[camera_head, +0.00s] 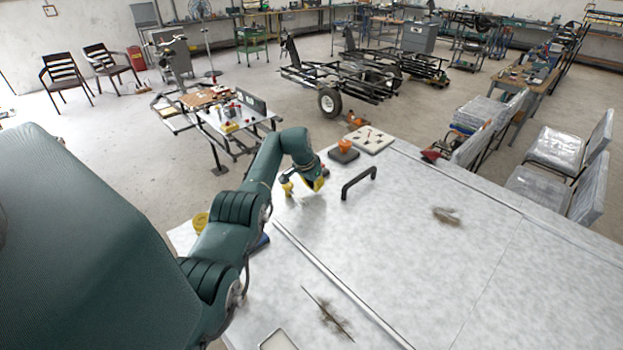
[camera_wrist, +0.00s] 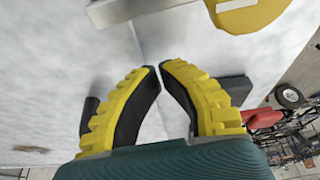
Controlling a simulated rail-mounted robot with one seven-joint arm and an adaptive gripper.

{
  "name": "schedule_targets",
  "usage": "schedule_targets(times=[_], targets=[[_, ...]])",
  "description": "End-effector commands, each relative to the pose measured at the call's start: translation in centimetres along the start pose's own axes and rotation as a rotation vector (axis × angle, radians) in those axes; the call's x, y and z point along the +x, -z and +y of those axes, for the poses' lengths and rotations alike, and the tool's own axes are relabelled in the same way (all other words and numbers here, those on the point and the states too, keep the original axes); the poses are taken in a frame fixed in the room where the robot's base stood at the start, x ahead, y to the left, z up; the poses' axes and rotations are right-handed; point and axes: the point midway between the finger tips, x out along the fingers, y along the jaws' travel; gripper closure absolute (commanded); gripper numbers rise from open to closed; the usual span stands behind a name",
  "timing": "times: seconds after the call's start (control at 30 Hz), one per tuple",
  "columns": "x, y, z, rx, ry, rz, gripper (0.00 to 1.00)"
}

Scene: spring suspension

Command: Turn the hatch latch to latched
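My gripper (camera_head: 303,188) is over the pale worktop near its far left edge. In the wrist view, the yellow fingers of my gripper (camera_wrist: 160,66) have their tips almost touching, with nothing between them. A yellow round part (camera_wrist: 250,12) with a pale grey bar (camera_wrist: 135,10) beside it lies ahead of the fingertips, apart from them. A yellow round part (camera_head: 200,222) also shows in the head view, partly behind my arm. It may be the hatch latch; I cannot tell its setting.
A black handle (camera_head: 358,182) stands right of my gripper. An orange knob on a dark base (camera_head: 344,155) and a white board (camera_head: 370,140) sit at the far edge. In the wrist view, a dark block (camera_wrist: 237,88) lies right of the fingers. The right of the worktop is mostly clear.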

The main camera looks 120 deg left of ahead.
Motion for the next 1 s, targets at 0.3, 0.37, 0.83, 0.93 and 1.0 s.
schedule_targets(times=[0.3, 0.37, 0.83, 0.93, 1.0], targets=[[-1.3, -2.2, -0.1, -0.002, 0.001, 0.001, 1.00], [-1.4, -2.7, -0.1, -0.002, 0.001, 0.001, 1.00], [-1.6, -3.7, -0.1, -0.001, 0.001, 0.002, 1.00], [-1.6, -3.7, 0.0, -0.001, 0.001, 0.002, 1.00], [-1.7, -3.8, 0.2, -0.001, 0.000, 0.001, 1.00]])
